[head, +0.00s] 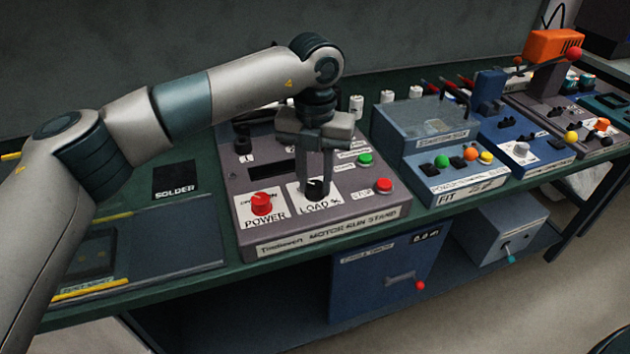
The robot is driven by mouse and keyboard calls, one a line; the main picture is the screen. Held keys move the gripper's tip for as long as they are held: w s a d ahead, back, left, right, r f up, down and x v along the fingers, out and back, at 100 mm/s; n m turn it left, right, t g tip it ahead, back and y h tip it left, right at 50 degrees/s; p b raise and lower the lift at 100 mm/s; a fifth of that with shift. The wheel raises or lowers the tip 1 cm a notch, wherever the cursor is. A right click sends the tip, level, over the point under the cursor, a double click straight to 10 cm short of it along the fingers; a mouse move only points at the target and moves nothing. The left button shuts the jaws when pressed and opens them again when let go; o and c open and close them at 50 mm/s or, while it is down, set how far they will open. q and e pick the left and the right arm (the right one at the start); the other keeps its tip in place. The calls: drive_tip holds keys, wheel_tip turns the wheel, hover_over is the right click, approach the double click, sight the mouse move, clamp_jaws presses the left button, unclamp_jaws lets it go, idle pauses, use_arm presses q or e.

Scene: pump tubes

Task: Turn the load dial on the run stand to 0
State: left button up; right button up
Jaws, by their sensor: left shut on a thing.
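The motor run stand (283,232) is a grey box on the green bench. Its load dial (316,190) is a small black knob above the "LOAD %" label. My left gripper (317,188) points down from above and is shut on the load dial. Its fingers hide part of the knob and its upper scale, so I cannot read the setting. A red power knob (262,203) sits just left of the dial. A green button (365,159) and a red stop button (383,186) are on the right of the panel. My right gripper is not in view.
A blue fit station (440,181) and more boxes with coloured knobs stand to the right along the bench. A black "SOLDER" pad (174,180) and a dark mat (190,235) lie at left. A blue cabinet (375,285) is below.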

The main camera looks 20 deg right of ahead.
sight(315, 185)
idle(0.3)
use_arm(q)
drive_tip(key=o, duration=1.1)
drive_tip(key=shift+c, duration=0.2)
drive_tip(key=shift+r, duration=0.15)
drive_tip(key=shift+w+r, duration=0.1)
drive_tip(key=shift+r, duration=0.5)
wheel_tip(315, 185, up, 16)
drive_tip(key=b, duration=0.1)
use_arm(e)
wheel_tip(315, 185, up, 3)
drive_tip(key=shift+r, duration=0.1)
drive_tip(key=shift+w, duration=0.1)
